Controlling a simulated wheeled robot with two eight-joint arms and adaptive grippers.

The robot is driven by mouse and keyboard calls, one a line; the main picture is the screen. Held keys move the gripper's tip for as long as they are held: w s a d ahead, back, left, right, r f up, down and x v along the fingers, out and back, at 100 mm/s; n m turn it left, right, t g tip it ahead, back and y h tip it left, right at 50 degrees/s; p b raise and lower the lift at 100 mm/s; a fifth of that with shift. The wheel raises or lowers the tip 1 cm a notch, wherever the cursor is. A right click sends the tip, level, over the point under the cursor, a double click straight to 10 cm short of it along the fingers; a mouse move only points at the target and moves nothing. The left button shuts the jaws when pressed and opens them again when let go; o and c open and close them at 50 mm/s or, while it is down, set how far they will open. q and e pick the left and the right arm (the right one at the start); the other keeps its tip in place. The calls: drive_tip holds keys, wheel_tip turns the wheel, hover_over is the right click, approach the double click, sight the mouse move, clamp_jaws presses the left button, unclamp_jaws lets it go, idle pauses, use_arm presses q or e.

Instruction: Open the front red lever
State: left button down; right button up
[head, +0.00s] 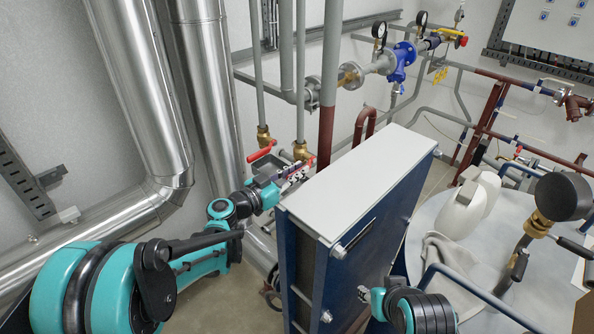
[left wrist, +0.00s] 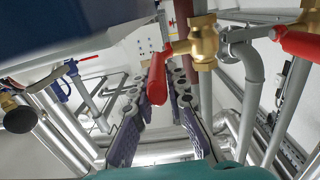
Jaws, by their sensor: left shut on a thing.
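The front red lever (head: 311,161) sits on the nearer brass valve (head: 301,151) of a vertical grey pipe. In the left wrist view this lever (left wrist: 158,76) lies between my finger pads, beside its brass valve (left wrist: 203,42). My left gripper (head: 294,174) is shut on the lever; its purple-grey fingers also show in the left wrist view (left wrist: 167,88). A second red lever (head: 262,152) is on the brass valve farther left, and it shows at right in the left wrist view (left wrist: 300,45). My right gripper (head: 366,295) is low at right, its fingers mostly hidden.
A blue plate exchanger with a pale top (head: 350,185) stands close beside my left gripper. Thick silver pipes (head: 140,90) run at the left. Blue valve fittings and gauges (head: 400,55) are at the back. A round grey tank top (head: 470,240) is at the right.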

use_arm(q)
drive_tip(key=r+g+y+p, duration=0.1)
drive_tip(key=r+p, duration=0.1)
drive_tip(key=p, duration=0.1)
drive_tip(key=w+d+r+g+y+p, duration=0.1)
drive_tip(key=g+y+p, duration=0.1)
drive_tip(key=p, duration=0.2)
drive_tip(key=w+d+r+g+y+p, duration=0.1)
drive_tip(key=r+g+y+p, duration=0.1)
drive_tip(key=p, duration=0.1)
drive_tip(key=shift+r+p, duration=0.35)
drive_tip(key=shift+p, duration=0.05)
drive_tip(key=shift+w+d+r+g+y+p, duration=0.2)
drive_tip(key=shift+w+d+g+y+p, duration=0.1)
drive_tip(key=shift+g+y+p, duration=0.25)
drive_tip(key=shift+w+d+r+g+y+p, duration=0.2)
drive_tip(key=shift+w+g+y+p, duration=0.05)
drive_tip(key=shift+g+y+p, duration=0.3)
drive_tip(key=shift+w+d+r+g+y+p, duration=0.2)
drive_tip(key=shift+w+d+g+y+p, duration=0.4)
drive_tip(key=shift+g+y+p, duration=0.35)
drive_tip(key=c, duration=1.7)
unclamp_jaws()
drive_tip(key=shift+o, duration=1)
drive_tip(key=shift+d+f, duration=0.1)
drive_tip(key=v, duration=1.2)
